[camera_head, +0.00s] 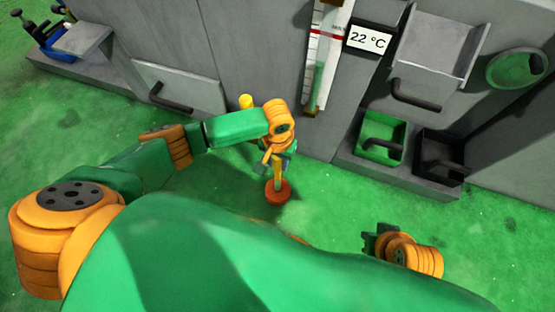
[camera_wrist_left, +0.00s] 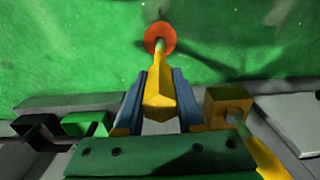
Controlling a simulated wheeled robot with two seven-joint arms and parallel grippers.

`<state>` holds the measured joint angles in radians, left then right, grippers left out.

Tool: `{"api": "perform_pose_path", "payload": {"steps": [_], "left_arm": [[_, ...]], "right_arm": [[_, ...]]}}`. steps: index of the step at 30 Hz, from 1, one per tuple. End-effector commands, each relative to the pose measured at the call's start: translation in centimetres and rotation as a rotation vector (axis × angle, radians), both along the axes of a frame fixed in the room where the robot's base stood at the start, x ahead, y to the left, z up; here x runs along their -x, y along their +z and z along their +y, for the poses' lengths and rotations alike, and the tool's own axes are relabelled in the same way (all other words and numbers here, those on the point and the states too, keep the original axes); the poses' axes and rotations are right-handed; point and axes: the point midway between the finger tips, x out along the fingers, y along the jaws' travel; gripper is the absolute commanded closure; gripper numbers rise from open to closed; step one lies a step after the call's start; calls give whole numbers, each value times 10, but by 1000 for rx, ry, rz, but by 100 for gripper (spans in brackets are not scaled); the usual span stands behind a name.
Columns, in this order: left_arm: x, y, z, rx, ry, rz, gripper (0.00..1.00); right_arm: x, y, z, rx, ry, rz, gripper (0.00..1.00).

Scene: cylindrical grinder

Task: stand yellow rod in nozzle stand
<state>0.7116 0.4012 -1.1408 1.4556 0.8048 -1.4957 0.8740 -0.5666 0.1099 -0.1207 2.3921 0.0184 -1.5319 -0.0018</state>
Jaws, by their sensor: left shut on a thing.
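My left gripper (camera_head: 278,168) is shut on a yellow piece. In the left wrist view, its blue-grey fingers (camera_wrist_left: 160,80) flank a yellow faceted body (camera_wrist_left: 159,98) that narrows to a pale shaft. At the shaft's far end is an orange-red disc (camera_wrist_left: 160,38), also seen in the head view (camera_head: 278,192). I cannot tell whether the disc belongs to the held piece. Right of the fingers is a yellow block (camera_wrist_left: 228,98), with a yellow rod (camera_wrist_left: 262,152) seeming to rise from it. In the head view, a yellow cylinder top (camera_head: 246,101) shows behind my arm. My right gripper (camera_head: 370,243) is apart, partly hidden.
Grey machine walls run along the back, with a 22 °C display (camera_head: 369,40). A green bin (camera_head: 380,137) and a black bin (camera_head: 440,157) sit on a grey ledge at right. A blue holder (camera_head: 58,40) stands far left. Green floor is open in front.

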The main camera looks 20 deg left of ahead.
Motion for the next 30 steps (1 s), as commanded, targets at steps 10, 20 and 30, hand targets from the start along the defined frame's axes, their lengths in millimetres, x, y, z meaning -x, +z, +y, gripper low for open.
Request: {"api": "perform_pose_path", "payload": {"steps": [10, 20, 30], "left_arm": [[0, 2, 0, 0, 0, 0, 100], [0, 0, 0, -1, 0, 0, 100], [0, 0, 0, 0, 0, 0, 100]], "right_arm": [[0, 3, 0, 1, 0, 0, 100], [0, 9, 0, 0, 0, 0, 100], [0, 9, 0, 0, 0, 0, 100]]}}
